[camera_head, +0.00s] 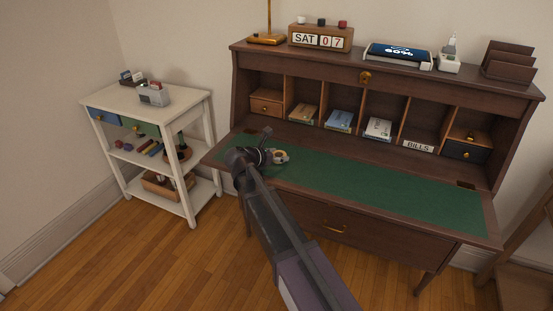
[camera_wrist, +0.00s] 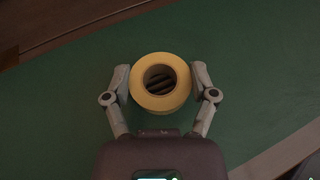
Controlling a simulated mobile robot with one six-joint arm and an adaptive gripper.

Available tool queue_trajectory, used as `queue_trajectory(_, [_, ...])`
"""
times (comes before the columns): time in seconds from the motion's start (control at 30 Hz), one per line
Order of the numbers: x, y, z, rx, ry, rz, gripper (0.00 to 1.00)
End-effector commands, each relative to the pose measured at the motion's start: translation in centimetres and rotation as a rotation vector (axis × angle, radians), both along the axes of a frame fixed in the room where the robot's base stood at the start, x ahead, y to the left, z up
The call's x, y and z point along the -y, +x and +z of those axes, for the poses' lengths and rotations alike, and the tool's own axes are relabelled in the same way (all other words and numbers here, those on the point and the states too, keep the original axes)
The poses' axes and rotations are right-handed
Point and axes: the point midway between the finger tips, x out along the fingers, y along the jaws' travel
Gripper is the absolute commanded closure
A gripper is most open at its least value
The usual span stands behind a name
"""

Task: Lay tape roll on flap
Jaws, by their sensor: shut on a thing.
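The tape roll (camera_wrist: 160,101) is yellow with a dark hole, seen face-on in the wrist view between my two fingers. My gripper (camera_wrist: 160,90) is shut on it, one finger at each side. In the head view the roll (camera_head: 280,155) is small, at the tip of my gripper (camera_head: 275,157), partly hidden. The flap (camera_head: 375,190) is the desk's lowered front, with a green inlay and brown wooden border; the green surface (camera_wrist: 60,110) also fills most of the wrist view. The roll is over the left part of the flap. I cannot tell whether it touches the surface.
Pigeonholes behind the flap hold booklets (camera_head: 340,121), a BILLS label (camera_head: 418,146) and small drawers (camera_head: 266,104). A white shelf cart (camera_head: 195,150) stands left of the desk. The flap's middle and right are clear.

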Motion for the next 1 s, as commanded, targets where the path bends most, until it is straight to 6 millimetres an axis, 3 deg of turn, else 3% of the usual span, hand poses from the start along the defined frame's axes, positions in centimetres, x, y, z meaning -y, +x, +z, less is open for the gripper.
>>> queue_trajectory(0.47, [-0.03,-0.01,-0.43,0.0,0.0,0.0,0.64])
queue_trajectory(0.5, [-0.03,-0.01,-0.32,0.0,0.0,0.0,0.17])
queue_trajectory(0.57, [-0.03,-0.01,-0.3,0.0,0.0,0.0,0.0])
queue_trajectory(1.0, [-0.05,-0.01,-0.27,0.0,0.0,0.001,0.0])
